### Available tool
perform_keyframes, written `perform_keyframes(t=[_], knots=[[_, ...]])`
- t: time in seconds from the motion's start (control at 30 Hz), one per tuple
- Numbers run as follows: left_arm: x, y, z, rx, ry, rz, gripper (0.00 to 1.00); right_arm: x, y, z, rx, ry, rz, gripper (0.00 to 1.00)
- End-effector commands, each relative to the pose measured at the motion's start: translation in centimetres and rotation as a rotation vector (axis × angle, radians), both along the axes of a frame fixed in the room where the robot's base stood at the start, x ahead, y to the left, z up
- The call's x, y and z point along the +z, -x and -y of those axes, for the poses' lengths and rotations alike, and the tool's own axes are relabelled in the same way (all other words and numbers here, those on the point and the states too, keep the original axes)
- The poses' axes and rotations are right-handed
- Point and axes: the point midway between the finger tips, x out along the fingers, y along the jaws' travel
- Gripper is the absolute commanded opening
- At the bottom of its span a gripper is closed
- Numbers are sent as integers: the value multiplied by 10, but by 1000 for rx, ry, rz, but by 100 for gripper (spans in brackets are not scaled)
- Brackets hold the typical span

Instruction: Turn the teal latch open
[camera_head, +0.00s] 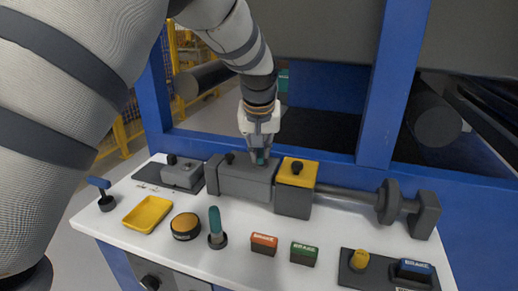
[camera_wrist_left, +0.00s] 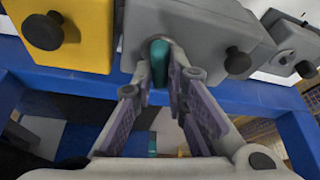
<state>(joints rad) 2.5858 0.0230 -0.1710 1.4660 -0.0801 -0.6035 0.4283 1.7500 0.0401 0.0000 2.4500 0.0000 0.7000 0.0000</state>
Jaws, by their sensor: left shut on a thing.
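The teal latch (camera_wrist_left: 158,62) shows in the left wrist view as a small upright teal piece against the side of a grey block. My left gripper (camera_wrist_left: 160,72) has its two fingers closed around it. In the head view, my left gripper (camera_head: 261,154) reaches down behind the grey block (camera_head: 245,181), and only a little teal (camera_head: 261,161) shows at its fingertips. The latch's base and pivot are mostly hidden by the fingers. My right gripper is in neither view.
A yellow-topped block (camera_head: 298,172) sits right of the grey block, with a roller shaft beyond. A teal-handled lever (camera_head: 214,221), yellow tray (camera_head: 148,214), yellow round button (camera_head: 185,225), red button (camera_head: 264,243) and green button (camera_head: 304,253) stand in front. A blue frame (camera_head: 340,174) runs behind.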

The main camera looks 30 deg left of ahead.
Motion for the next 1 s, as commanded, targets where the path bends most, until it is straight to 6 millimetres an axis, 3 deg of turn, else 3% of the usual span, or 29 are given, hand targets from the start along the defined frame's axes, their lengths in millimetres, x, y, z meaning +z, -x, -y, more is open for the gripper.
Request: perform_keyframes(t=[0.37,1.0], knots=[[-4,-2,2,356,-4,-5,0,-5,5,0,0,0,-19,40],[-7,-5,3,937,-3,-6,0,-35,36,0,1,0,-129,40]])
